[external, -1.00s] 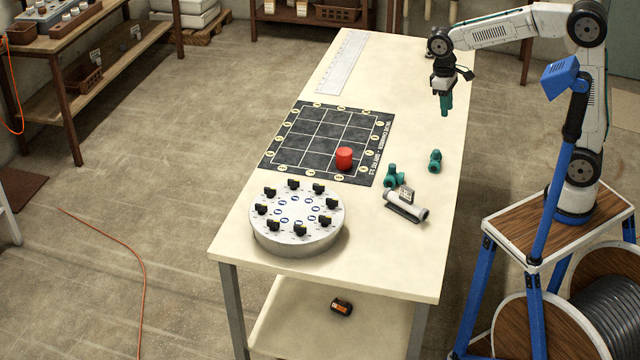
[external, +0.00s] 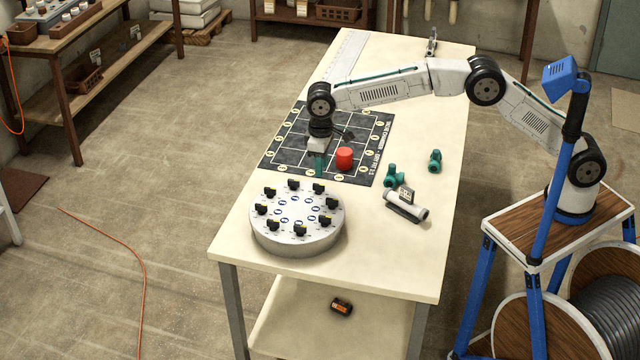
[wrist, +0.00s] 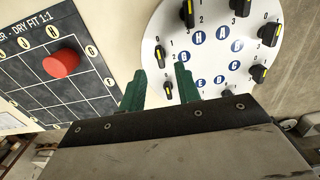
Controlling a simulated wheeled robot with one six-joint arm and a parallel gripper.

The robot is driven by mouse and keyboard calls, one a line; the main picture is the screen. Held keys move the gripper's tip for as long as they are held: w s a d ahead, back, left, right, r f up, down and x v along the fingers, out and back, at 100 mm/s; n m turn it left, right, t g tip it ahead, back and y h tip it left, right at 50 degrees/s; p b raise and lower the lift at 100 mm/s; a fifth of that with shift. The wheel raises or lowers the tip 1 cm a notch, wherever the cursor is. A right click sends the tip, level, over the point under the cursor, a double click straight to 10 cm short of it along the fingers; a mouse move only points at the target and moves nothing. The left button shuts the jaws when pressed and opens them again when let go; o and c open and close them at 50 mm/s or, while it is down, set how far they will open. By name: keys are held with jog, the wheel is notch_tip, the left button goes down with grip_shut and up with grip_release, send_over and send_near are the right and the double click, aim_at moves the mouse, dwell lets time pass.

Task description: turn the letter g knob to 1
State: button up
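A round white dial plate (external: 290,247) stands near the front of the table, with several black knobs around its rim. The wrist view shows it too, with blue letter discs. The letter G disc (wrist: 184,57) lies on its side nearest my gripper. The G knob (wrist: 160,56), black with a yellow pointer, sits just outside it; its exact setting is too small to read. My gripper (wrist: 159,70) has green fingers set apart with nothing between them. In the external view my gripper (external: 319,170) hangs above the front edge of the grid mat, behind the plate.
A black grid mat (external: 290,140) bears a red cylinder (external: 344,158) close to the gripper's right. Green fittings (external: 394,176) and a white pipe piece (external: 405,206) lie right of the plate. A ruler (external: 345,60) lies at the back. The table in front of the plate is clear.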

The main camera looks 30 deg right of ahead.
aim_at(322, 185)
notch_tip(322, 185, down, 7)
jog(key=shift+d+r, duration=0.1)
dwell(0.3)
grip_shut()
